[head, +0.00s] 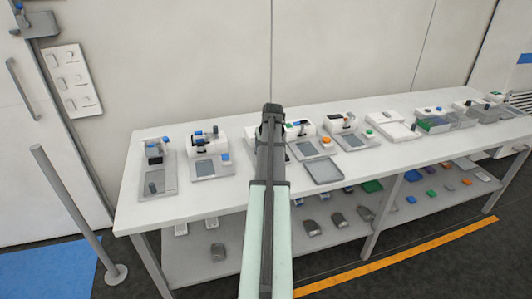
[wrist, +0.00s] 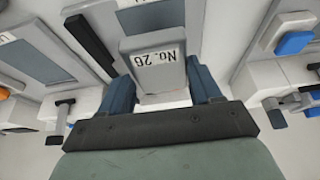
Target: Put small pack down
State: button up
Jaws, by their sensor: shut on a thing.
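The small pack (wrist: 155,62) is a grey block with a white label reading "No. 26", which appears upside down in the wrist view. My gripper (wrist: 162,82) has its two dark blue fingers on either side of the pack and is shut on it. A pale machine with a blue-grey screen (wrist: 152,17) shows just past the pack. I cannot tell whether the pack touches anything beneath it. In the head view my arm reaches over the middle of the white table (head: 235,190) and hides the pack and fingers.
Several white machines with screens and coloured knobs line the table, including one on the left (head: 205,150) and one on the right (head: 345,128). An empty grey tray (head: 323,172) lies right of my arm. A lower shelf (head: 195,262) holds small packs. A grey post (head: 75,210) stands at left.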

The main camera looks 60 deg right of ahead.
jog(key=shift+f, duration=1.75)
jog(key=shift+f, duration=0.15)
jog(key=o, duration=1.2)
jog(key=shift+c, duration=0.2)
jog(key=v, duration=1.2)
jog(key=shift+w, duration=0.1)
